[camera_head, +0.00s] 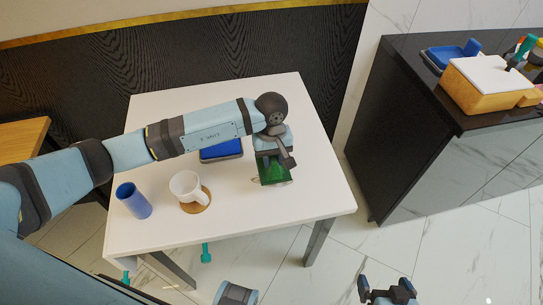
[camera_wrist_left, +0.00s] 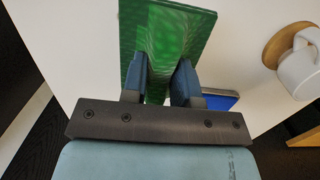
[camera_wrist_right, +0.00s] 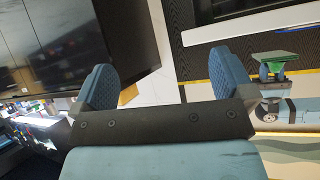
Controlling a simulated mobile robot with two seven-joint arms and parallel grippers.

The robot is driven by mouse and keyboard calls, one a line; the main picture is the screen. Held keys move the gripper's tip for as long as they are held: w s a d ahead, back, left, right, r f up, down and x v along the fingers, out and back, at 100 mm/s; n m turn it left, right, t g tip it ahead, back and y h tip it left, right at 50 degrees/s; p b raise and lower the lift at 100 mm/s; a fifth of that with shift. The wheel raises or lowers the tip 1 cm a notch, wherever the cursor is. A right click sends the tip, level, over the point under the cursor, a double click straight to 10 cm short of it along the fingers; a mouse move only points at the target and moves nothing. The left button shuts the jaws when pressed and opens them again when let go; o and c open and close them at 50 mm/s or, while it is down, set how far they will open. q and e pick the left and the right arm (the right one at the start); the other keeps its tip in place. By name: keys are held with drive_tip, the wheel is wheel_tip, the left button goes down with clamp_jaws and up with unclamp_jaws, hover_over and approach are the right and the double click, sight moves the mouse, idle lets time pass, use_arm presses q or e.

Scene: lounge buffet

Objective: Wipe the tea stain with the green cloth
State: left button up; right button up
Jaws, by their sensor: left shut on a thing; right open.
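The green cloth (camera_head: 273,174) is at the right part of the white table (camera_head: 240,224), under my left gripper (camera_head: 273,158). In the left wrist view the cloth (camera_wrist_left: 165,35) is a flat green piece between the fingers of my left gripper (camera_wrist_left: 160,80), which is shut on it. I cannot tell whether the cloth touches the table. I cannot clearly make out a tea stain; the cloth and arm may cover it. My right gripper (camera_head: 388,292) is open and empty, low in front of the table; its spread fingers (camera_wrist_right: 163,85) also show in the right wrist view.
A white mug (camera_head: 184,186) stands on a round wooden coaster (camera_head: 197,203), beside a blue cup (camera_head: 133,201). A blue tray (camera_head: 222,150) lies partly behind my left arm. A dark counter (camera_head: 410,110) at the right bears a wooden box (camera_head: 490,88) and a blue tray (camera_head: 450,54).

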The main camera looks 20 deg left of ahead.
drive_tip(key=shift+f, duration=0.15)
use_arm(q)
drive_tip(key=shift+b, duration=0.35)
drive_tip(key=shift+f+b, duration=0.55)
drive_tip(key=shift+f, duration=0.05)
wheel_tip(320, 180, down, 5)
drive_tip(key=b, duration=0.4)
drive_tip(key=shift+r+b, duration=0.15)
drive_tip(key=shift+b, duration=0.15)
use_arm(e)
drive_tip(key=f, duration=0.3)
drive_tip(key=shift+w+a, duration=0.15)
drive_tip(key=shift+a, duration=0.05)
drive_tip(key=shift+r, duration=0.1)
use_arm(q)
drive_tip(key=shift+o, duration=1.3)
drive_tip(key=shift+r, duration=0.1)
clamp_jaws()
